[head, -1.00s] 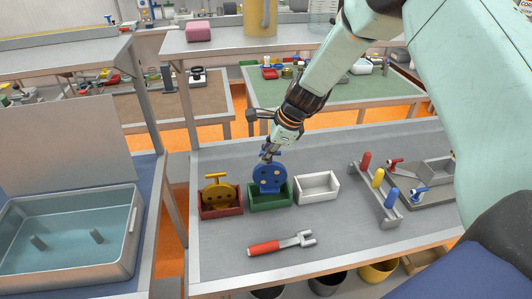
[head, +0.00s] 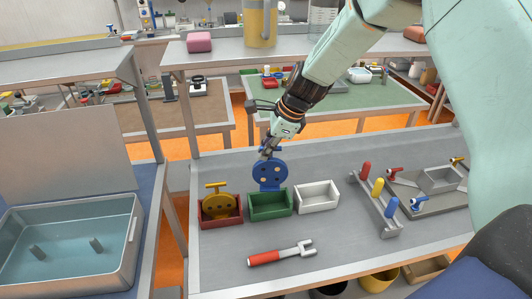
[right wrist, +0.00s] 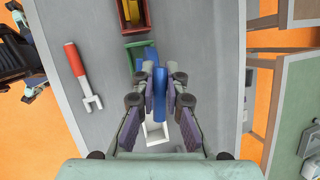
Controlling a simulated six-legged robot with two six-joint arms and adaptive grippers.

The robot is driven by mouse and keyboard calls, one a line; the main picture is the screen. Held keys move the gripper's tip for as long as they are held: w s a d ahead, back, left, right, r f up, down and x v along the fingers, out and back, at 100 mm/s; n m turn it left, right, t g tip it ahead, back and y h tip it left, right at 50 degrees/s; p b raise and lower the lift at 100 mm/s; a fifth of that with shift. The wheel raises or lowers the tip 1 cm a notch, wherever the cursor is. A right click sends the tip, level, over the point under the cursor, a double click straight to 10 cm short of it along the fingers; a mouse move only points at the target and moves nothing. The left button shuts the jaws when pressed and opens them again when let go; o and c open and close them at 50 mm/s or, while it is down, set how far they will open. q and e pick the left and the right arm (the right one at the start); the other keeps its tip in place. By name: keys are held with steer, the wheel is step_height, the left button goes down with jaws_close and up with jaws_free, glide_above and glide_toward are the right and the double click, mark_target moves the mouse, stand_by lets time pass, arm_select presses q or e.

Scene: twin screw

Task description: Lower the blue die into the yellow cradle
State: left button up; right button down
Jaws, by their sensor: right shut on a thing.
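The blue die (head: 268,175) is a round, upright disc with several holes and a handle on top. My right gripper (head: 266,152) is shut on its handle and holds it just above the green cradle (head: 270,210); the right wrist view shows blue (right wrist: 160,92) between the fingers. Whether the die's lower edge is clear of the green cradle is hard to tell. A yellow die (head: 218,203) sits in the red cradle (head: 222,221) to the left. I make out no yellow cradle. My left gripper is not in view.
An empty white cradle (head: 317,199) stands right of the green one. A red-handled fork tool (head: 281,253) lies in front. A rack (head: 372,204) with red, yellow and blue handles stands farther right. A water basin (head: 70,235) is at left.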

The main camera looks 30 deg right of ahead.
steer(key=shift+r, duration=1.65)
